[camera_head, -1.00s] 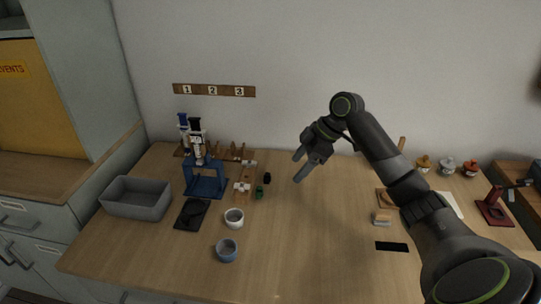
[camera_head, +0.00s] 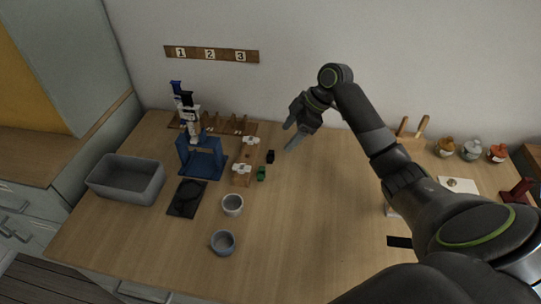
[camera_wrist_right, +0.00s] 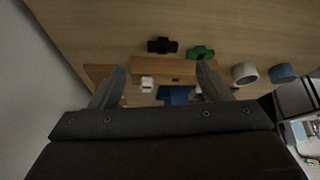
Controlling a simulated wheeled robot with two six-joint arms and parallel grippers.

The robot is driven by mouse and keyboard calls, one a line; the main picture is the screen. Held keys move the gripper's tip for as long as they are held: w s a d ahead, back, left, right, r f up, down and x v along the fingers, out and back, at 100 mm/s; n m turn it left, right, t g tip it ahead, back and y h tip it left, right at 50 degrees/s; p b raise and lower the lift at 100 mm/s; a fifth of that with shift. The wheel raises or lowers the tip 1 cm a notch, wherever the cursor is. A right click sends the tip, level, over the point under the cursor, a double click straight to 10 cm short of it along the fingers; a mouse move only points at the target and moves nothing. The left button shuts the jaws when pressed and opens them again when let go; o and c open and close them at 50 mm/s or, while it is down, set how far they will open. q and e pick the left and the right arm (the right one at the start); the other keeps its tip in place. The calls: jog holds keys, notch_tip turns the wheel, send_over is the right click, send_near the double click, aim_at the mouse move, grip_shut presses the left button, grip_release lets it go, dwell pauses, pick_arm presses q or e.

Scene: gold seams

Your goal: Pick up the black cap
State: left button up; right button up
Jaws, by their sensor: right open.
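The black cap (camera_head: 270,157) is a small dark piece lying on the table, just right of a wooden rack and behind a green cap (camera_head: 262,173). In the right wrist view the black cap (camera_wrist_right: 162,46) shows beyond the fingertips, beside the green cap (camera_wrist_right: 201,52). My right gripper (camera_head: 289,136) is open and empty, above the table and to the right of the black cap, not touching it. In the right wrist view its two fingers (camera_wrist_right: 160,76) stand wide apart. My left gripper is not in view.
A wooden rack (camera_head: 246,163) with white fittings and a blue stand (camera_head: 203,163) are left of the caps. A white cup (camera_head: 232,204), a blue-grey cup (camera_head: 222,242), a black tray (camera_head: 187,198) and a grey bin (camera_head: 126,180) are nearer. The table's middle is clear.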

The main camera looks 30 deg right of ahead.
aim_at(269, 158)
jog(key=x, duration=0.3)
jog(key=shift+a+p+x, duration=0.15)
jog(key=shift+p+x, duration=0.05)
jog(key=shift+x, duration=1.1)
jog(key=shift+a+p+x, duration=0.15)
jog(key=shift+p+x, duration=0.05)
jog(key=shift+x, duration=1.15)
jog(key=shift+s+r, duration=0.1)
jog(key=shift+r, duration=0.05)
jog(key=c, duration=1.1)
